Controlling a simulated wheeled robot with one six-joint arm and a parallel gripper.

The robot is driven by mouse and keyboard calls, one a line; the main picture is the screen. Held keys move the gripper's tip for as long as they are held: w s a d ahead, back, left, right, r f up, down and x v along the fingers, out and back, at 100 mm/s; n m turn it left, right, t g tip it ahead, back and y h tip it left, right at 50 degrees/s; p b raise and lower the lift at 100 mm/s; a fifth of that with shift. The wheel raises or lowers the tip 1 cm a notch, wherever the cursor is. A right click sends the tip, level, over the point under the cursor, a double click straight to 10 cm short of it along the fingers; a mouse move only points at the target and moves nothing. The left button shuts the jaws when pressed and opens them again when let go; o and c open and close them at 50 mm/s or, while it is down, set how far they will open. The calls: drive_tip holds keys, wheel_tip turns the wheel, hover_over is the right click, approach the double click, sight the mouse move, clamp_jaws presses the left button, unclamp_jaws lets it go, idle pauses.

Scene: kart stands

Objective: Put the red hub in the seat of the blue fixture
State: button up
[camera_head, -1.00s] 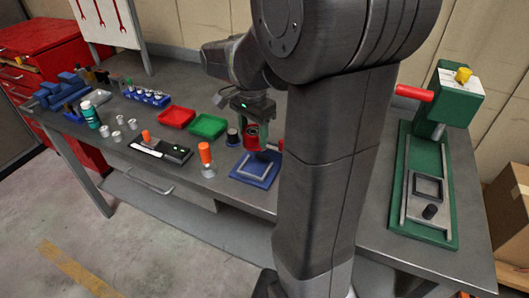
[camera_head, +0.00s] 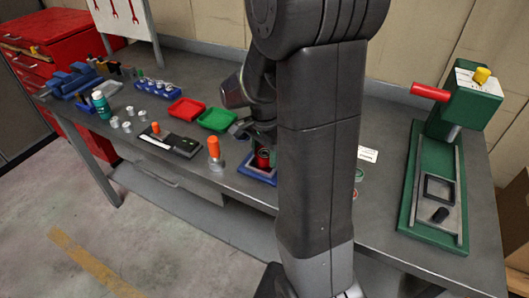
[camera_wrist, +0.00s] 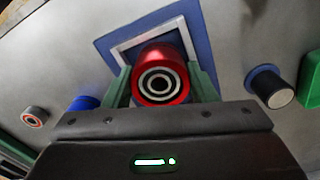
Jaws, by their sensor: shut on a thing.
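The red hub (camera_wrist: 160,77) is a round red piece with a dark bore and pale rings on its face. My gripper (camera_wrist: 160,92) is shut on it, with one green finger on each side. The blue fixture (camera_wrist: 203,37) is a blue plate with a pale angled metal rail, and it lies beyond the hub. In the head view the hub (camera_head: 263,158) is over the fixture (camera_head: 252,175), whose right part is hidden by my arm. My gripper (camera_head: 262,139) is partly hidden there. I cannot tell whether the hub touches the fixture.
A dark cylinder in a blue ring (camera_wrist: 270,86) stands right of the fixture in the wrist view. An orange-handled tool (camera_head: 215,154) stands left of the fixture. Red (camera_head: 187,108) and green (camera_head: 217,119) trays lie behind. A green press (camera_head: 435,190) stands far right.

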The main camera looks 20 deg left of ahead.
drive_tip(key=o, duration=1.2)
drive_tip(key=shift+f, duration=0.1)
wheel_tip(320, 180, up, 12)
